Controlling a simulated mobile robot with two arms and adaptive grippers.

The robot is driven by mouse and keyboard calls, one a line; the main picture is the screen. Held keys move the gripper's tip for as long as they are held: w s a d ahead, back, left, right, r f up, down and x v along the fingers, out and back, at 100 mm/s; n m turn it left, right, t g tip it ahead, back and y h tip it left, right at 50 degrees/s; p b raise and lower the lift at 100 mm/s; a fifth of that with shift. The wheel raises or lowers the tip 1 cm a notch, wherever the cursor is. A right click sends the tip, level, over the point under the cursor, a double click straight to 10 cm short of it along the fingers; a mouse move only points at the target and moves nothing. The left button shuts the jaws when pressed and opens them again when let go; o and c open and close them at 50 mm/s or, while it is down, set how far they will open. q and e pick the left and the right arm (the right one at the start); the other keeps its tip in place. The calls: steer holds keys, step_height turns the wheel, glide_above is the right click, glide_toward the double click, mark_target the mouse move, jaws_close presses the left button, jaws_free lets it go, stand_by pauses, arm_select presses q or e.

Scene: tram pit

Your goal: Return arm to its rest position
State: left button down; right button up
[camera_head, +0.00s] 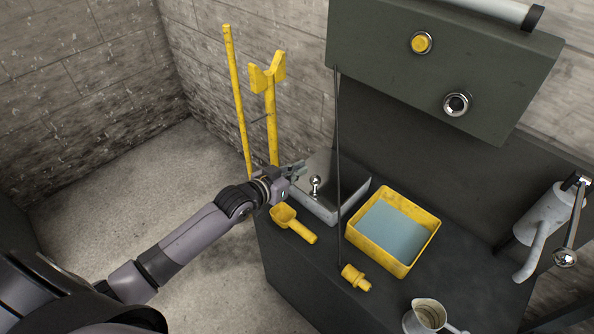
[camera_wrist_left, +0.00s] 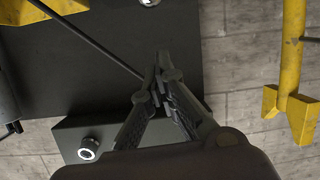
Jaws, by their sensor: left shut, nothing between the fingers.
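My left arm (camera_head: 185,246) reaches in from the lower left in the head view. Its gripper (camera_head: 300,166) is at the left rim of the metal basin (camera_head: 325,203), in front of the yellow forked post. I cannot tell whether it touches the basin. In the left wrist view the two dark fingers (camera_wrist_left: 160,62) meet at their tips, with nothing between them. My right gripper does not show in either view.
On the dark bench (camera_head: 300,262) are a yellow scoop (camera_head: 290,224), a yellow tray (camera_head: 420,245) with blue-grey content, a yellow fitting (camera_head: 355,278) and a metal jug (camera_head: 424,316). A thin dark rod (camera_head: 338,150) stands upright. Yellow posts (camera_head: 237,100) lean behind. The floor (camera_head: 120,190) at left is clear.

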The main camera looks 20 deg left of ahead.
arm_select(q)
steer(key=shift+s+a, duration=0.1)
steer(key=shift+s, duration=0.3)
steer(key=s+d+f+g+y, duration=0.1)
steer(key=s+d+f+g, duration=0.15)
steer(key=s, duration=0.35)
steer(key=s+d+f+g, duration=0.2)
steer(key=s+d+f, duration=0.1)
steer(key=s, duration=0.3)
steer(key=s+a+g+y, duration=0.3)
steer(key=s+g, duration=0.3)
steer(key=s, duration=1.4)
step_height(320, 180, down, 24)
steer(key=s+a+f+g, duration=0.2)
steer(key=s+f, duration=1.5)
steer(key=f, duration=0.1)
steer(key=shift+s+a, duration=0.2)
steer(key=shift+s, duration=0.05)
